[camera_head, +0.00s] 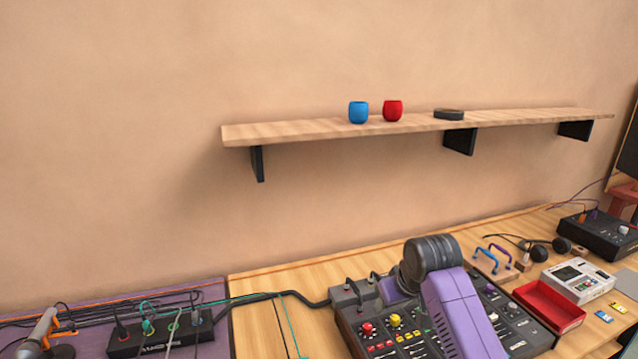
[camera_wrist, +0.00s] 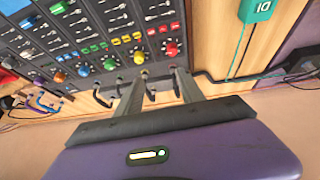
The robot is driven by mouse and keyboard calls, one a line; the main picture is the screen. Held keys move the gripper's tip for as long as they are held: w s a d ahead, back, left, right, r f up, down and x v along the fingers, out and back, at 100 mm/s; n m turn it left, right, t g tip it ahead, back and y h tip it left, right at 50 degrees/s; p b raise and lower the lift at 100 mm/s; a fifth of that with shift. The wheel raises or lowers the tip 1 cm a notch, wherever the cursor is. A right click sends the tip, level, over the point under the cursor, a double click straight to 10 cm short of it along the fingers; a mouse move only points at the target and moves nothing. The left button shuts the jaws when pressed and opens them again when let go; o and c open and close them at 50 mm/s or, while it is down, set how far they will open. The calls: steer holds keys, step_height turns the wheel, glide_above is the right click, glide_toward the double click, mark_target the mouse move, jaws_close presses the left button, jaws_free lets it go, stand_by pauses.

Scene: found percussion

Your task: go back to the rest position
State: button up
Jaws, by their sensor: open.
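In the wrist view my gripper (camera_wrist: 156,80) shows two grey fingers spread apart with nothing between them. They point toward the edge of a dark mixing console (camera_wrist: 95,45) with coloured knobs and plugged cables. I cannot tell whether the fingertips touch the console. In the head view my purple and black arm rises in front of the same mixer (camera_head: 400,335) and hides part of it. The gripper itself cannot be made out there.
A wall shelf (camera_head: 300,130) holds a blue cup (camera_head: 358,113), a red cup (camera_head: 392,111) and a dark disc (camera_head: 449,114). Cables run left.

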steer(key=s+a+f+m+t+y, duration=0.15)
steer(key=s+a+t, duration=0.25)
steer(key=s+t, duration=0.55)
steer(key=s+d+r+m+h, duration=0.1)
steer(key=s+d, duration=0.2)
steer(key=s, duration=1.9)
steer(key=s+d+r+h, duration=0.1)
steer(key=s+d, duration=0.2)
steer(key=s, duration=2)
steer(key=shift+d+r+m, duration=0.15)
steer(key=shift+r+m, duration=0.2)
steer(key=shift+s, duration=0.1)
steer(key=shift+c, duration=0.4)
